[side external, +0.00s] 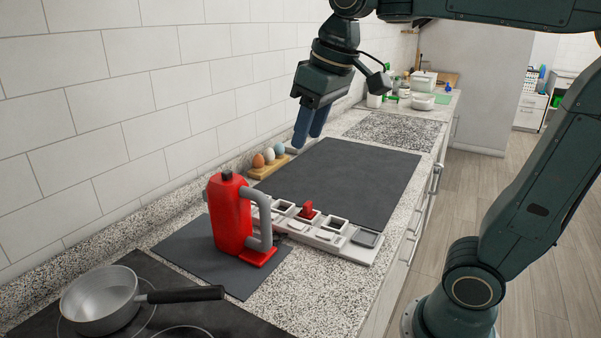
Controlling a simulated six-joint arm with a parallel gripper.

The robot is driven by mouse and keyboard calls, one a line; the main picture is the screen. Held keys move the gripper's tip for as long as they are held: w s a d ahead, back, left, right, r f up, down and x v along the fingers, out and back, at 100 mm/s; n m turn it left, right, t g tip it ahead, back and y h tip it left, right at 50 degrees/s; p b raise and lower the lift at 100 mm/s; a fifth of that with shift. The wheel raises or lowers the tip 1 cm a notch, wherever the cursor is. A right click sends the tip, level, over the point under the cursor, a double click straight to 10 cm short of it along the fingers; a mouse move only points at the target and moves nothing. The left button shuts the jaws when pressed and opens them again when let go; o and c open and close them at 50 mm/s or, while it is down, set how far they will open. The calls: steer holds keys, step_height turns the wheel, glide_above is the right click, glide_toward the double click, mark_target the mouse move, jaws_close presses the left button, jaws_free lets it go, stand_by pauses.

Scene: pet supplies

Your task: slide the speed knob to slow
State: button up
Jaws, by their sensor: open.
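A red upright appliance (230,215) with a grey handle (263,215) stands on a dark mat. It has a small dark piece (227,176) on its top. Behind and to its right is a long pale strip (345,246) with several square compartments, and a small red piece (308,210) stands up from it. I cannot tell for sure which part is the speed knob, and no speed marks are legible. My gripper (307,136) points down, open and empty, above the back left edge of the large dark mat, apart from the appliance and the strip.
A wooden holder with egg-like items (269,161) sits by the tiled wall, below and left of my gripper. A steel pan (100,299) is on the hob at front left. The large dark mat (345,180) is clear. Pots and bottles stand at the far end.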

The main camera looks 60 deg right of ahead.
steer(key=w+r+g, duration=0.2)
steer(key=w+r, duration=0.1)
steer(key=w, duration=0.8)
steer(key=g, duration=0.2)
glide_above(227, 171)
steer(key=shift+f, duration=0.6)
steer(key=shift+f, duration=0.1)
steer(key=shift+f, duration=6.8)
jaws_close()
